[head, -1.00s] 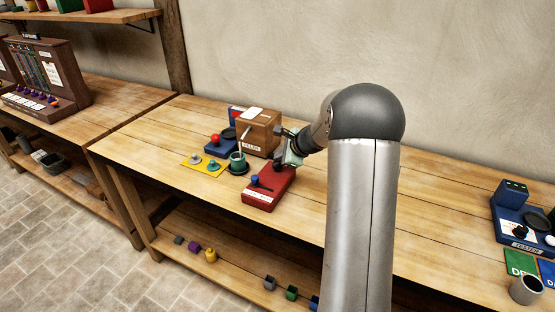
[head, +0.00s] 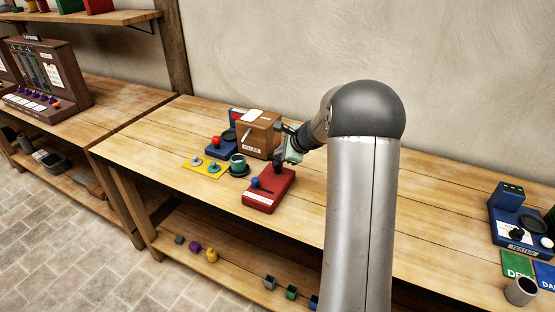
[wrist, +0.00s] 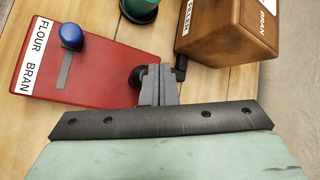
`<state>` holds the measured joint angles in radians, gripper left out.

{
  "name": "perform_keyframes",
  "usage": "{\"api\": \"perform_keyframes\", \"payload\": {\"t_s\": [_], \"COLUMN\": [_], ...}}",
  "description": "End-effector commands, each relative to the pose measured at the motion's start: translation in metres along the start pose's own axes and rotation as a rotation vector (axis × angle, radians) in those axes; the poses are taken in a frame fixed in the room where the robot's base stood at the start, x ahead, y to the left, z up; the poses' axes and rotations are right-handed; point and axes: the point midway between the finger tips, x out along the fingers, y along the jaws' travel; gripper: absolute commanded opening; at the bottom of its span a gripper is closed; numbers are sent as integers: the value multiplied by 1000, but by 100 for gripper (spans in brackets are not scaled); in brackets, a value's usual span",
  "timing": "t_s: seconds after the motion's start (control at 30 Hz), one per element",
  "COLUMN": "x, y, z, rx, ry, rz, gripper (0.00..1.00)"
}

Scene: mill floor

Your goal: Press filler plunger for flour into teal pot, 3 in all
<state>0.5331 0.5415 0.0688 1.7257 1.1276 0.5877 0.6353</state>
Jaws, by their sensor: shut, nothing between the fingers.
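The red filler base (head: 270,199) lies on the bench, with a FLOUR BRAN label. Its blue selector knob (wrist: 71,35) is at the FLOUR end of the slot. A round black plunger knob (wrist: 136,77) stands at the base's other end, partly hidden by my fingers. My gripper (wrist: 158,70) is shut and empty, right beside or over this knob; I cannot tell whether it touches. The brown FILLER box (head: 259,134) stands behind, with a dark handle or spout on its side. The teal pot (head: 238,161) sits on a dark round pad in front of the box; its contents cannot be made out.
A yellow plate (head: 203,167) with two small knobbed pieces and a blue device with a red knob (head: 217,144) stand left of the pot. A blue tester (head: 519,224) and a grey cup (head: 521,291) are at the far right. Bench between is clear.

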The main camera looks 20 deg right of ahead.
Motion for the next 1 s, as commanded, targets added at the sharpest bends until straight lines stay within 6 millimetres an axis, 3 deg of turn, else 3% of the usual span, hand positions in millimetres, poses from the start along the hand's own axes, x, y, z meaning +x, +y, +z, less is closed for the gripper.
{"api": "perform_keyframes", "payload": {"t_s": [0.27, 0.73, 1.0], "x": [-3, -34, -35], "y": [-2, -25, -26], "z": [2, 26, 26], "rx": [-1, -2, -1], "ry": [0, -1, -1], "rz": [-1, -1, -1], "gripper": [0, 0, 0]}}
